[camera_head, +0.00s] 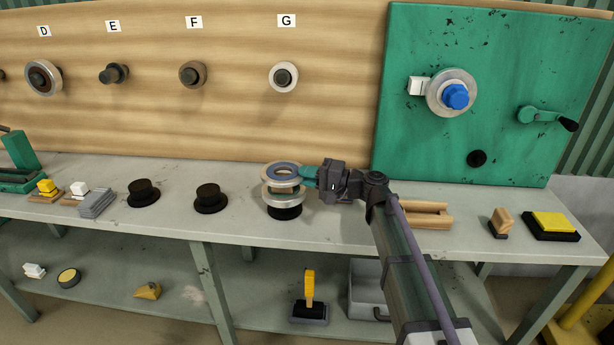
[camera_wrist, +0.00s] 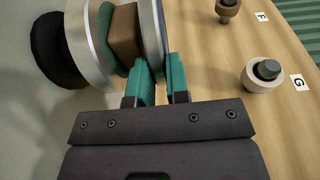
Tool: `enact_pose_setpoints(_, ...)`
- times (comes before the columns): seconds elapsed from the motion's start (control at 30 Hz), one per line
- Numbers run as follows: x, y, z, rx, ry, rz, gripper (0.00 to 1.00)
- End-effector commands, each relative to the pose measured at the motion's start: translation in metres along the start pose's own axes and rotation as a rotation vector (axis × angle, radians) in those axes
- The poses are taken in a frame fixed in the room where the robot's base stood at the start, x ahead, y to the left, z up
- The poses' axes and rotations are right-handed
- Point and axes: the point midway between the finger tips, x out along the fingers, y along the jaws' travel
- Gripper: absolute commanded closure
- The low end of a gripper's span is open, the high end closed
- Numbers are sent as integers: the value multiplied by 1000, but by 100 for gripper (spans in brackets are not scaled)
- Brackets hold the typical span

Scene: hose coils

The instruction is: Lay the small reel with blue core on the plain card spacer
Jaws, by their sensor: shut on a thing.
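My gripper (camera_head: 306,175) is shut on the edge of a flat silver reel with a blue-grey middle (camera_head: 272,170), held level over a black round stand (camera_head: 285,212). Another silver ring (camera_head: 270,194) lies below it on that stand. In the wrist view, my teal fingers (camera_wrist: 161,75) straddle the thin rim of the held reel (camera_wrist: 159,22). A brown block-like piece (camera_wrist: 125,35), perhaps the card spacer, shows between that rim and a silver flange (camera_wrist: 82,40) with green beside it. Whether the held reel touches the brown piece, I cannot tell.
Two empty black stands (camera_head: 211,197) are left on the bench. A wooden cradle (camera_head: 428,214) and a yellow-topped black block (camera_head: 551,225) are to the right. Hubs marked D to G line the wooden wall. A reel with a blue knob (camera_head: 455,96) hangs on the green panel.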

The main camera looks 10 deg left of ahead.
Motion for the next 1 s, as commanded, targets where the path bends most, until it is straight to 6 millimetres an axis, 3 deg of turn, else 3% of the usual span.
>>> enact_pose_setpoints(0.97,0,9,0,0,0,-1,100)
enact_pose_setpoints(1.0,0,9,0,0,0,-1,80)
